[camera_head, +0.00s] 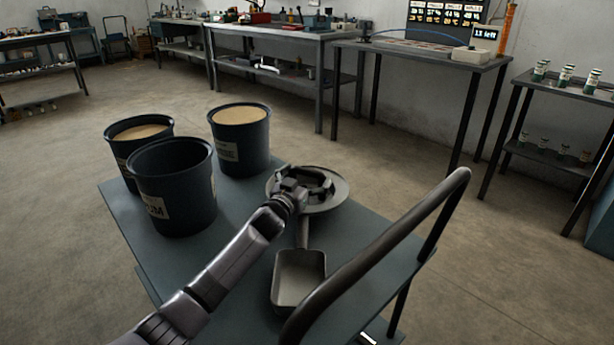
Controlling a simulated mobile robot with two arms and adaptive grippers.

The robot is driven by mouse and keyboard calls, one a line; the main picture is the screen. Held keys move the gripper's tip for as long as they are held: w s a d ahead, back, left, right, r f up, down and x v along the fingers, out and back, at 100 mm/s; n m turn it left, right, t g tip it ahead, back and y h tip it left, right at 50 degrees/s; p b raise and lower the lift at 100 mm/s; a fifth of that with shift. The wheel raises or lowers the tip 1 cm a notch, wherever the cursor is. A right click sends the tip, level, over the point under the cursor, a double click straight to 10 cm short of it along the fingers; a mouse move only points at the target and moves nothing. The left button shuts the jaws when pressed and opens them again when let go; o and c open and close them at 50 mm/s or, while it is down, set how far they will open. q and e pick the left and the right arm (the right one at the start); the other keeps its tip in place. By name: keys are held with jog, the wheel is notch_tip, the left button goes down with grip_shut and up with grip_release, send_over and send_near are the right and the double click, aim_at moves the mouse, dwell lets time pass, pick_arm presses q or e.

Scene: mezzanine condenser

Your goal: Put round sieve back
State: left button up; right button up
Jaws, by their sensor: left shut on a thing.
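The round sieve (337,201) is a shallow grey disc near the far right edge of the blue-grey cart top (234,263). My left gripper (318,188) is over it and shut on it. The gripper hides the sieve's middle and the exact point of hold. I cannot tell whether the sieve rests on the cart or hangs just above it. My right gripper is not in view.
A scoop (299,279) lies on the cart, its handle running toward the sieve. Three dark buckets stand at left: two with tan powder (240,114) (140,132), one nearer (173,195) with no powder visible. A dark push handle (395,238) rises at right.

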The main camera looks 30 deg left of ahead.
pick_arm(q)
jog(key=shift+f, duration=0.15)
jog(key=o, duration=1.2)
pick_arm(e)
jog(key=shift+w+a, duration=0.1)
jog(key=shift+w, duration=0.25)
